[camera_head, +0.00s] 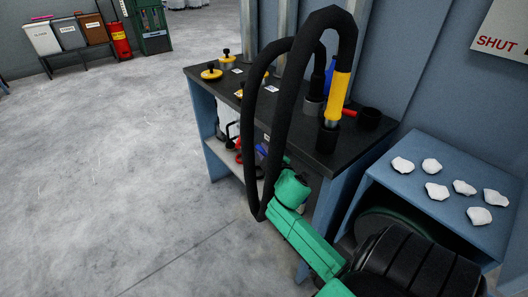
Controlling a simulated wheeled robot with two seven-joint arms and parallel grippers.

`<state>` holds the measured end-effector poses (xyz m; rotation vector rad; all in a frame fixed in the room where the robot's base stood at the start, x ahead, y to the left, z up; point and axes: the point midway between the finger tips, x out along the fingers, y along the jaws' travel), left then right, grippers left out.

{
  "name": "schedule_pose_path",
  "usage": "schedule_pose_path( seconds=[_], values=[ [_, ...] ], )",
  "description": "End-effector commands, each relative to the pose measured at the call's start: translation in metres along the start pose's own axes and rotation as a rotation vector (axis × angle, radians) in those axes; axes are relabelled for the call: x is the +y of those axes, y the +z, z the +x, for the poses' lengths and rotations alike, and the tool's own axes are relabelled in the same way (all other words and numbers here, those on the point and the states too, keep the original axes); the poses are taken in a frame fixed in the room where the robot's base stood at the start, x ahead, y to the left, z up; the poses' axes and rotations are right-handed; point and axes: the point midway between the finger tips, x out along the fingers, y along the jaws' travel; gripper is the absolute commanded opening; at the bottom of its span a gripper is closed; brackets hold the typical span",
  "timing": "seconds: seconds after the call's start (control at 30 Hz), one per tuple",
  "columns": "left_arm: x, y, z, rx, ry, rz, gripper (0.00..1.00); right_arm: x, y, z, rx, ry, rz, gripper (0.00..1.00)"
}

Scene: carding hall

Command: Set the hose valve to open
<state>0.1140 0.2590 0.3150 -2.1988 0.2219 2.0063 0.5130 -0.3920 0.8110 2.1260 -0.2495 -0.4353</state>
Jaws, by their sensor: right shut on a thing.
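A black hose (272,110) loops over the workbench and hangs down past its front edge. One end runs into a yellow sleeve (338,88) that stands upright over the bench, with a black end piece below. A red lever (349,112) sticks out to the right beside the sleeve, crosswise to it. My right gripper (284,168) is at the end of the green arm, low by the bench front beside the hanging hose. It is below and left of the lever, apart from it. Its fingertips and what they hold cannot be made out. My left gripper is out of view.
A blue stand (401,190) with several white lumps is at right. A sign reads SHUT (497,43). Open floor (120,180) lies left.

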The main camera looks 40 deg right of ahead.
Motion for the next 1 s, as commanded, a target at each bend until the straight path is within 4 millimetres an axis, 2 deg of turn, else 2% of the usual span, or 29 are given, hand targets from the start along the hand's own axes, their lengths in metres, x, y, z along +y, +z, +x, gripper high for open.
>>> schedule_pose_path(
  seconds=[0.87, 1.0],
  values=[
    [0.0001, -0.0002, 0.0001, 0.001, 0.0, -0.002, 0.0, -0.0007, 0.0006, 0.0, -0.002, -0.001, 0.0, 0.0],
    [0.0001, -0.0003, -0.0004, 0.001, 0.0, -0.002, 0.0, -0.0063, -0.0057, -0.0027, -0.002, -0.003, 0.002, 0.0]
  ],
)
